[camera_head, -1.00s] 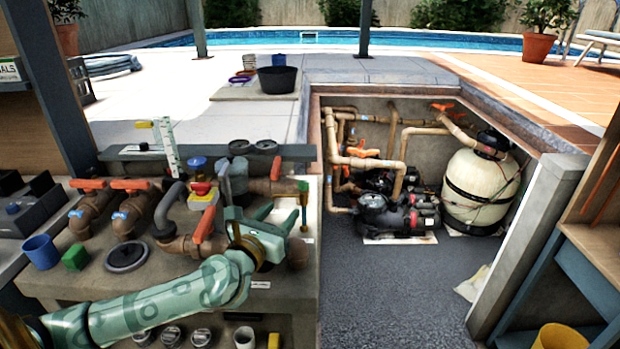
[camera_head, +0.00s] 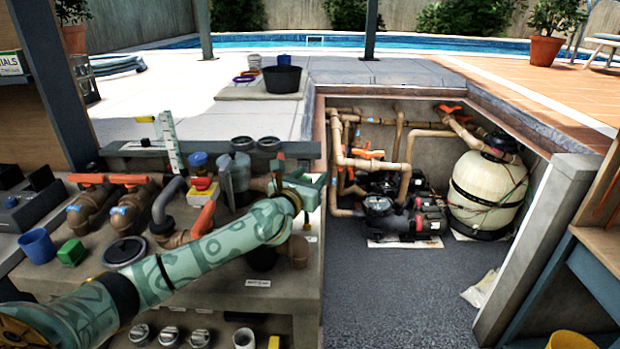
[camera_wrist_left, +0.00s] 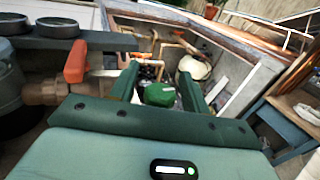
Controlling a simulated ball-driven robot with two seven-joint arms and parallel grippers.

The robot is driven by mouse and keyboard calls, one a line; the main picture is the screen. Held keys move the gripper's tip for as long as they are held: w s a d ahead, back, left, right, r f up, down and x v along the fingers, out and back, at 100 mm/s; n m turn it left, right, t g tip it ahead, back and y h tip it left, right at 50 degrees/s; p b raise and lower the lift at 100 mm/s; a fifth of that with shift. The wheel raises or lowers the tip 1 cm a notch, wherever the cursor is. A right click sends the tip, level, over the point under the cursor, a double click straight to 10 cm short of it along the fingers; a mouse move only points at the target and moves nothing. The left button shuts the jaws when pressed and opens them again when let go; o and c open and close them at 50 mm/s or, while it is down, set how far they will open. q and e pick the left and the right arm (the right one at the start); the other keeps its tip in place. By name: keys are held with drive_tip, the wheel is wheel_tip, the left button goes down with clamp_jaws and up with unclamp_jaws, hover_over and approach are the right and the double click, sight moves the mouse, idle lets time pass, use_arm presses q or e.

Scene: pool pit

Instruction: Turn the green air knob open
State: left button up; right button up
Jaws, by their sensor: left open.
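The green air knob (camera_wrist_left: 160,94) shows in the left wrist view between the two dark green fingers of my left gripper (camera_wrist_left: 158,80). The fingers are apart, one on each side of the knob in the picture. I cannot tell whether they touch it. In the head view my left gripper (camera_head: 300,180) is at the right end of the workbench (camera_head: 262,300), over the spot of the knob, and hides it. My right gripper is not in view.
An orange valve handle (camera_wrist_left: 76,60) on a brown pipe stands left of the gripper. More valves, a blue cup (camera_head: 37,247) and a green block (camera_head: 71,252) are on the bench. Right of the bench is the open pit with pumps and a filter tank (camera_head: 488,190).

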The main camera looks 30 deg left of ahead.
use_arm(q)
drive_tip(key=c, duration=1)
drive_tip(key=shift+o, duration=0.2)
